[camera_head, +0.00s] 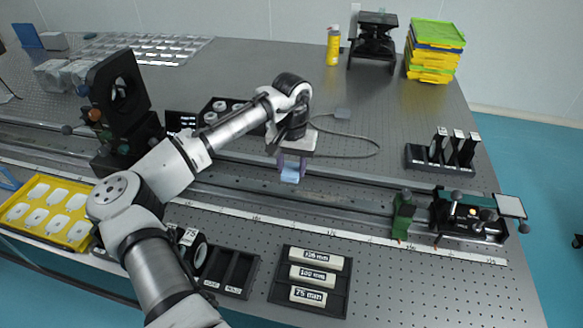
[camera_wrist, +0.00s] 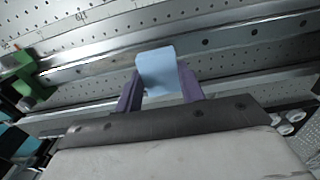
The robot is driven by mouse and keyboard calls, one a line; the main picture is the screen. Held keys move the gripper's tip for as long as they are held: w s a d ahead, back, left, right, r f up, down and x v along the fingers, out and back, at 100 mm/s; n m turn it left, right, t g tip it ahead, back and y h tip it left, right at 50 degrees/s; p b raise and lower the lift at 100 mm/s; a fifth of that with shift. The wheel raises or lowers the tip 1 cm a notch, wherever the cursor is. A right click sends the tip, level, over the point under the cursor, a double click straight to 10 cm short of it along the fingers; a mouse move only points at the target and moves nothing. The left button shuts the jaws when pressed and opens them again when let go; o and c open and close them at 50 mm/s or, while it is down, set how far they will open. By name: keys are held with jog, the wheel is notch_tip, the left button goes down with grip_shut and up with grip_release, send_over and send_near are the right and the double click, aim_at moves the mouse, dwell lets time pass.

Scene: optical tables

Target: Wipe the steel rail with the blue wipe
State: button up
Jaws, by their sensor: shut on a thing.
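The blue wipe (camera_head: 290,176) is a small light-blue piece held at the tips of my gripper (camera_head: 291,164). My gripper is shut on it and points down over the middle of the steel rail (camera_head: 345,203). The rail is a long grey bar running across the optical table. In the wrist view the wipe (camera_wrist: 156,70) sits between the two purple fingers of my gripper (camera_wrist: 160,88), with the rail (camera_wrist: 225,45) behind it. I cannot tell whether the wipe touches the rail.
A green rail-mounted holder (camera_head: 403,215) and a black carriage (camera_head: 468,218) stand on the rail's right. A dark mount (camera_head: 122,105) stands at its left. A black tray of labelled blocks (camera_head: 312,281) lies in front. A cable (camera_head: 365,140) lies behind. The rail between the mounts looks clear.

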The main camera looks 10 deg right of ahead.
notch_tip(320, 180, up, 2)
jog(key=shift+p, duration=0.65)
